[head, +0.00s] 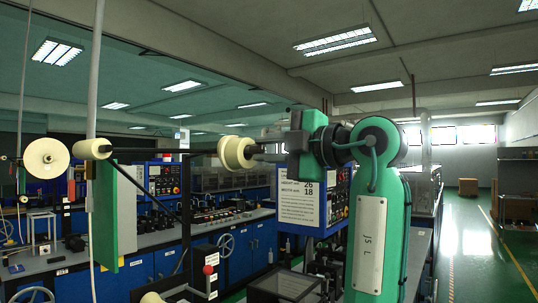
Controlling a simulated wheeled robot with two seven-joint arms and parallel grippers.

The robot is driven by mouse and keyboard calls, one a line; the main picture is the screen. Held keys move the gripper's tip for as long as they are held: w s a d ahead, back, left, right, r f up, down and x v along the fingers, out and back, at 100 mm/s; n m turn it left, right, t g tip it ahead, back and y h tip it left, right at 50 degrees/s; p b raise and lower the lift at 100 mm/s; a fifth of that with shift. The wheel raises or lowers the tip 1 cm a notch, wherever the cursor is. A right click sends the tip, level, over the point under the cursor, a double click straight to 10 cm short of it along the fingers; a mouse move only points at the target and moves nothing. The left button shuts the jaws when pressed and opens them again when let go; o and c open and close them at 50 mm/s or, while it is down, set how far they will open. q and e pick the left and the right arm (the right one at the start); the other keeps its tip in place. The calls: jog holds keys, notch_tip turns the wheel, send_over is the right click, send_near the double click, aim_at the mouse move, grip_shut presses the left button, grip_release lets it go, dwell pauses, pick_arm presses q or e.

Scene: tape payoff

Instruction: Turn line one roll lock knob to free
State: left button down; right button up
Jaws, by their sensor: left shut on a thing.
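My left arm stands in the right half of the head view, and its gripper (264,150) points left. The gripper is shut at the near end of a cream roll (233,152) on a dark horizontal shaft (165,151). The lock knob lies at that end, mostly hidden by the fingers, so its turned position cannot be made out. My right gripper is not in view.
A second cream roll (93,149) and a larger pale disc (46,159) are further left. A sign board (299,203) hangs behind my gripper. Blue cabinets with control panels (163,180) line the back. Open green floor (475,240) lies to the right.

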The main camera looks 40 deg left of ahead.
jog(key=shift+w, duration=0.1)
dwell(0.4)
pick_arm(q)
jog(key=c, duration=1.3)
grip_release()
jog(key=shift+d, duration=0.1)
jog(key=shift+d, duration=0.25)
jog(key=d, duration=0.4)
jog(key=w+d+b, duration=0.1)
jog(key=d, duration=0.3)
jog(key=d+b, duration=0.1)
jog(key=d, duration=0.4)
jog(key=shift+w+r, duration=0.1)
jog(key=shift+w, duration=0.15)
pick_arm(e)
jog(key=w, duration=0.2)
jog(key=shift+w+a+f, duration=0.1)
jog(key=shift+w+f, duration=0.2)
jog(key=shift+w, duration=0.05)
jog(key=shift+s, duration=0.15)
